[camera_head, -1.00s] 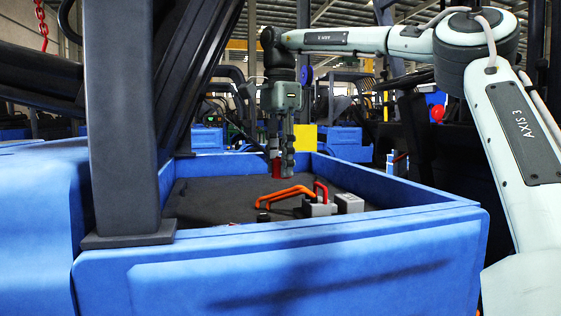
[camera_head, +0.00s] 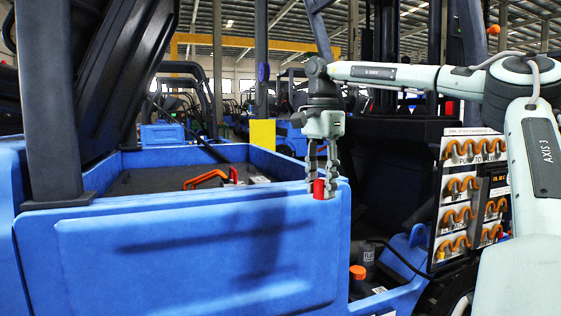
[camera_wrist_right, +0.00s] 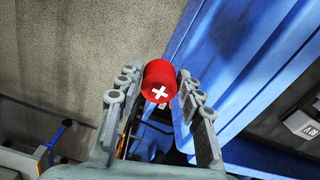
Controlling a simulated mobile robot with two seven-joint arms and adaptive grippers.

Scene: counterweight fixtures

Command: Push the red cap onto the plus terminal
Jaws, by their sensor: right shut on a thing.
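My right gripper (camera_head: 320,178) is shut on a red cap (camera_head: 319,189) and points down in the head view. The gripper appears in front of the right front corner of the blue compartment (camera_head: 200,212). In the right wrist view the cap (camera_wrist_right: 159,80) sits between the two grey fingers, with a white plus mark on its face. I cannot make out the plus terminal in either view. My left gripper is not in view.
An orange handle (camera_head: 206,179) and a red loop (camera_head: 233,175) show inside the compartment, partly hidden by its front wall. A dark post (camera_head: 52,100) stands at the left.

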